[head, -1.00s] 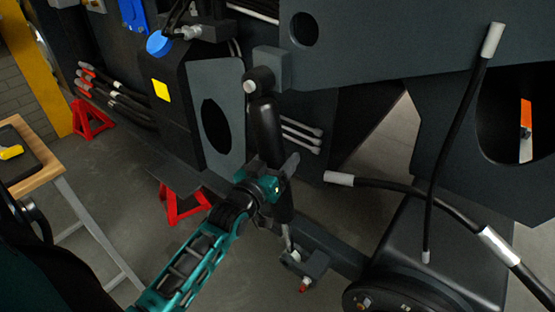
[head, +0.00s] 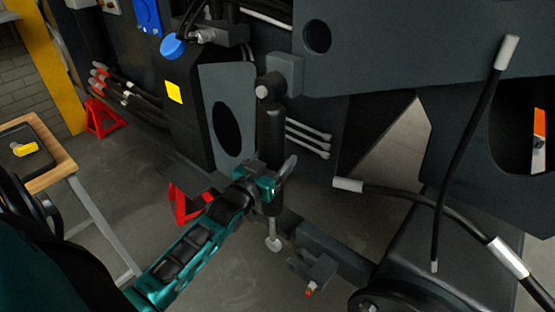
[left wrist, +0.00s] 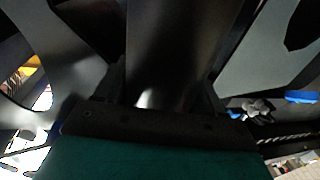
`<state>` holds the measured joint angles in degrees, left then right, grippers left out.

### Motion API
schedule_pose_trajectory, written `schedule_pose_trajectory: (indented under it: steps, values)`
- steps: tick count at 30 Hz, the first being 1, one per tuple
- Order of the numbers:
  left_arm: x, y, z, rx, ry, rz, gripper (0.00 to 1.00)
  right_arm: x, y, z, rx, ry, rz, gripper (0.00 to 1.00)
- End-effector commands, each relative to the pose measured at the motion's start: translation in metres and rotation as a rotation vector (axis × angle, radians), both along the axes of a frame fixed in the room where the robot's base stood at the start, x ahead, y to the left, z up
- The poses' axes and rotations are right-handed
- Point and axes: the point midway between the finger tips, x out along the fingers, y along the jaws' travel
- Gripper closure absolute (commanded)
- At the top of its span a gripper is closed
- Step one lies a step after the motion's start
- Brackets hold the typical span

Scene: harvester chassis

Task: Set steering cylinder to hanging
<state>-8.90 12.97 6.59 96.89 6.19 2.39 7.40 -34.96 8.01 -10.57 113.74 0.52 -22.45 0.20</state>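The steering cylinder (head: 271,130) is a black tube hanging near upright from a pivot on the grey frame bracket (head: 284,72) in the head view. Its silver rod end (head: 273,243) hangs free at the bottom, apart from and left of the lower axle bracket (head: 315,268). My left gripper (head: 272,182) is around the lower part of the tube, shut on it. In the left wrist view the dark tube (left wrist: 172,45) fills the space between the fingers. My right gripper is not in view.
A black tank with a yellow label (head: 174,92) stands left of the cylinder. Hoses (head: 460,150) hang at the right, above the wheel hub (head: 395,297). Red stands (head: 103,117) and a wooden table (head: 52,180) are at the left.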

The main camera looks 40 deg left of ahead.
Motion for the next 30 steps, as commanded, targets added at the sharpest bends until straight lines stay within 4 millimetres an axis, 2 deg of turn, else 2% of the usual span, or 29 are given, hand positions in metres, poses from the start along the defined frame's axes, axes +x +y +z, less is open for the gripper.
schedule_pose_trajectory:
  steps: [1, 6, 13, 17, 20, 30]
  values:
    - [0.000, 0.001, 0.001, 0.001, -0.001, 0.002, 0.27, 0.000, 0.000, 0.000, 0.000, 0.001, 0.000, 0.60]
    - [0.000, 0.000, 0.000, -0.001, 0.000, 0.001, 0.11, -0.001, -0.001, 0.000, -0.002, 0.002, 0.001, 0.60]
    - [-0.001, 0.000, 0.000, -0.003, 0.000, 0.000, 0.11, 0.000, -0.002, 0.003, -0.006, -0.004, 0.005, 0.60]
    - [-0.008, -0.001, -0.001, -0.003, 0.002, 0.001, 0.11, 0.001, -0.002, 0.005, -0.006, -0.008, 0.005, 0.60]
    - [-0.022, -0.002, -0.001, -0.003, 0.004, 0.001, 0.11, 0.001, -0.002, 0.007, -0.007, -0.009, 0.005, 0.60]
    - [-0.091, -0.007, -0.003, -0.002, 0.003, 0.001, 0.11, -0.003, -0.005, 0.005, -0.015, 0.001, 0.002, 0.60]
